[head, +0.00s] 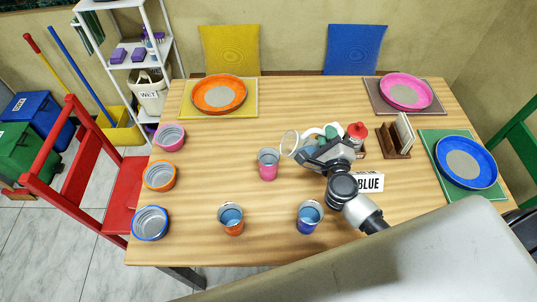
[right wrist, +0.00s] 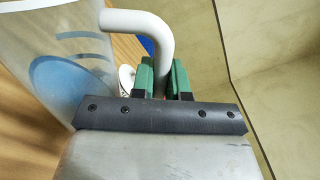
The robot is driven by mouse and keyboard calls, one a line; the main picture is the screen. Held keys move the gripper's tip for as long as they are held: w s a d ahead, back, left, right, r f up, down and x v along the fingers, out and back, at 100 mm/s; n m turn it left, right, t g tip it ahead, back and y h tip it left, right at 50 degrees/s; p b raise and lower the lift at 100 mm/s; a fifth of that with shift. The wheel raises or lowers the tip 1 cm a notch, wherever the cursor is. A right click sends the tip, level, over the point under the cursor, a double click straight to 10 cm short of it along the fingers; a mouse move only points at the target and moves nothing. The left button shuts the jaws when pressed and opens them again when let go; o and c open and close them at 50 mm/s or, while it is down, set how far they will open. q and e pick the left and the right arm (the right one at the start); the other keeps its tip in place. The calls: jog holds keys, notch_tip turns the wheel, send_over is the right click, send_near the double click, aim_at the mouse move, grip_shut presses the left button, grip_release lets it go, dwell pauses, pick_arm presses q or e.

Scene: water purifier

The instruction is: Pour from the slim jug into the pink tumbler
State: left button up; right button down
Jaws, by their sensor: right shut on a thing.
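The pink tumbler (head: 268,171) stands upright near the middle of the wooden table. The clear slim jug (head: 289,143) is held just up and right of it, apart from it in the picture. My right gripper (head: 312,144) is shut on the jug's white handle (right wrist: 140,22), with the handle between the green fingers (right wrist: 163,78). The jug's clear wall (right wrist: 50,50) fills the left of the right wrist view. The jug's exact tilt and contents are unclear. No stream shows between jug and tumbler. My left gripper is not in view.
An orange tumbler (head: 232,227) and a blue tumbler (head: 307,226) stand near the front edge. Several bowls line the left edge. A red-topped container (head: 357,131), a napkin holder (head: 397,144) and a "BLUE" sign (head: 369,182) stand near my right arm. Table left of the pink tumbler is clear.

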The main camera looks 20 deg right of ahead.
aim_at(322, 131)
jog(key=shift+w+a+r+n+p, duration=0.1)
jog(key=shift+a+r+n+p, duration=0.15)
jog(key=shift+r+n+p, duration=0.2)
jog(key=shift+a+r+n+p, duration=0.2)
jog(key=shift+r+n+p, duration=0.15)
jog(key=shift+r+p, duration=0.1)
dwell(0.6)
jog(key=shift+w+a+r+n+p, duration=0.15)
jog(key=shift+a+r+n+p, duration=0.4)
jog(key=shift+r+n+p, duration=0.2)
dwell(2.8)
